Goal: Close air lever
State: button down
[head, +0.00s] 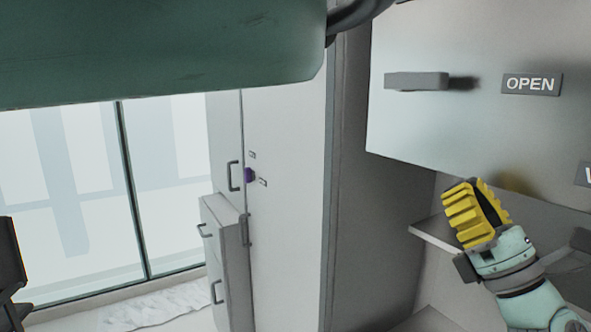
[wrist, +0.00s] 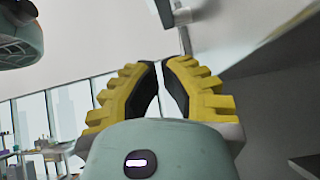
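The air lever (head: 416,81) is a grey bar on the pale panel at the upper right of the head view, lying horizontal. A dark label reading OPEN (head: 531,84) is to its right. My gripper (head: 471,184), with yellow ribbed fingers, is below the lever and to its right, apart from it. In the wrist view my gripper (wrist: 159,65) has its fingertips close together with a narrow gap and nothing between them. A grey piece (wrist: 182,16) beyond the fingertips, at the top of the wrist view, may be the lever; I cannot tell for sure.
A second label (head: 586,174) is cut off at the right edge. A shelf (head: 440,238) is behind and left of my gripper, below the panel (head: 450,130). A tall cabinet (head: 285,200) and a window (head: 70,200) are further left. Space in front of the panel looks clear.

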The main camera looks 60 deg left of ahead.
aim_at(419, 82)
jog(key=shift+w+a+f+n+b, duration=0.15)
jog(key=shift+w+a+f+n, duration=0.1)
jog(key=shift+a, duration=0.15)
jog(key=shift+w+a+f+n+b, duration=0.15)
jog(key=shift+a+f+n, duration=0.1)
jog(key=shift+a, duration=0.15)
jog(key=shift+r, duration=0.1)
jog(key=shift+d+r+p+x, duration=0.3)
jog(key=shift+p+x, duration=1.65)
jog(key=shift+x, duration=0.2)
jog(key=shift+d+r+p+x, duration=0.3)
jog(key=shift+p+x, duration=1.65)
jog(key=shift+x, duration=0.15)
jog(key=shift+d+r+p+x, duration=0.3)
jog(key=shift+p+x, duration=1.65)
jog(key=shift+x, duration=0.2)
jog(key=shift+f+b, duration=0.1)
jog(key=shift+b, duration=0.75)
jog(key=shift+s+d+b, duration=0.1)
jog(key=shift+b, duration=0.25)
